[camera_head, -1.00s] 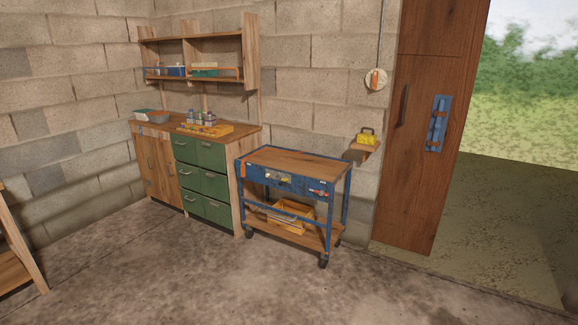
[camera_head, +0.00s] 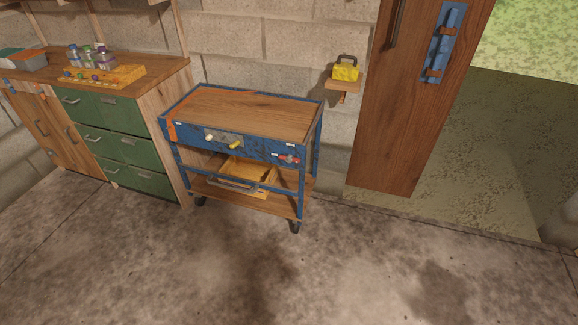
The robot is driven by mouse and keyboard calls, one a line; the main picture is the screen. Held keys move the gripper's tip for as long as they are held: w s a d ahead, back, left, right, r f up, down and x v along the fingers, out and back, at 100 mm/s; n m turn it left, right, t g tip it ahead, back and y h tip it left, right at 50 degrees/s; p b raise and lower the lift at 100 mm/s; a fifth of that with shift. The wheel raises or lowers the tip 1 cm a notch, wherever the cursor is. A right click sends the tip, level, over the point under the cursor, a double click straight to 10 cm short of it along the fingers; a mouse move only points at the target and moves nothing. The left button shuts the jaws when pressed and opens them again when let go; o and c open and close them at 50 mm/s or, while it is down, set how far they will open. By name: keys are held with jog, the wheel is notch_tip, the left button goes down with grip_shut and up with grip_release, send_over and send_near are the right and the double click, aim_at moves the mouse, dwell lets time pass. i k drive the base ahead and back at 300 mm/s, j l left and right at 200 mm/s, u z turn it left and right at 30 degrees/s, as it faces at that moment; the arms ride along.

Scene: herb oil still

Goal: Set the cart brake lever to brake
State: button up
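The cart (camera_head: 250,111) has a blue frame, a wooden top and a wooden lower shelf, and stands against the block wall. Its blue front panel carries a grey plate (camera_head: 223,137) with a pale knob (camera_head: 209,138) and a yellow handle (camera_head: 235,145). A small red lever (camera_head: 288,159) sits at the right end of the front panel. Small white labels lie near these controls, too small to read. I cannot tell which control is the brake lever or how it is set. My gripper is not in view.
A green-drawer cabinet (camera_head: 121,147) stands left of the cart, with jars and a yellow tray (camera_head: 107,76) on top. A yellow box (camera_head: 345,72) sits on a small wall shelf. A wooden door (camera_head: 400,120) stands at the right. The concrete floor (camera_head: 230,270) in front is clear.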

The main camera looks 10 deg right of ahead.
aim_at(289, 158)
jog(key=i+j, duration=0.2)
jog(key=i, duration=0.35)
jog(key=i+j, duration=0.2)
jog(key=i, duration=0.35)
jog(key=i+j+u, duration=0.1)
jog(key=i, duration=0.5)
jog(key=i+j, duration=0.25)
jog(key=i, duration=0.3)
